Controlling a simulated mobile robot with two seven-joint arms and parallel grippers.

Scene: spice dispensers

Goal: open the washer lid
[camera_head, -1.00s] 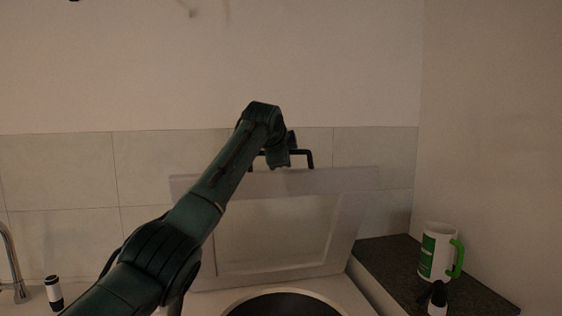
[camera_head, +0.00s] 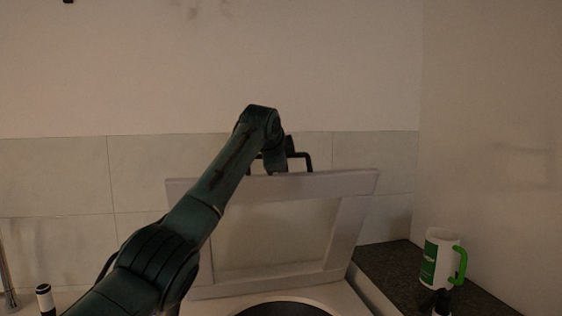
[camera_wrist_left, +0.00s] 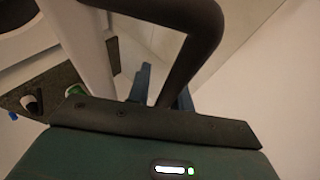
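The washer lid (camera_head: 345,240) is a pale framed panel, tilted up steeply with its back close to the wall. A dark looped handle (camera_head: 309,161) stands on its top edge; it also shows large in the left wrist view (camera_wrist_left: 203,35). My left gripper (camera_head: 275,163) is at the handle's left part, partly hidden behind my arm. In the left wrist view its two fingers (camera_wrist_left: 163,95) stand apart on either side of the handle bar, with a small gap beside it. The round dark washer opening (camera_head: 292,309) shows below the lid. My right gripper is not in view.
A white and green mug (camera_head: 436,258) stands on a dark counter (camera_head: 382,259) at the right, with a small black-topped dispenser (camera_head: 441,302) in front of it. Another dispenser (camera_head: 45,299) and a tap (camera_head: 6,278) are at the left. The tiled wall is close behind the lid.

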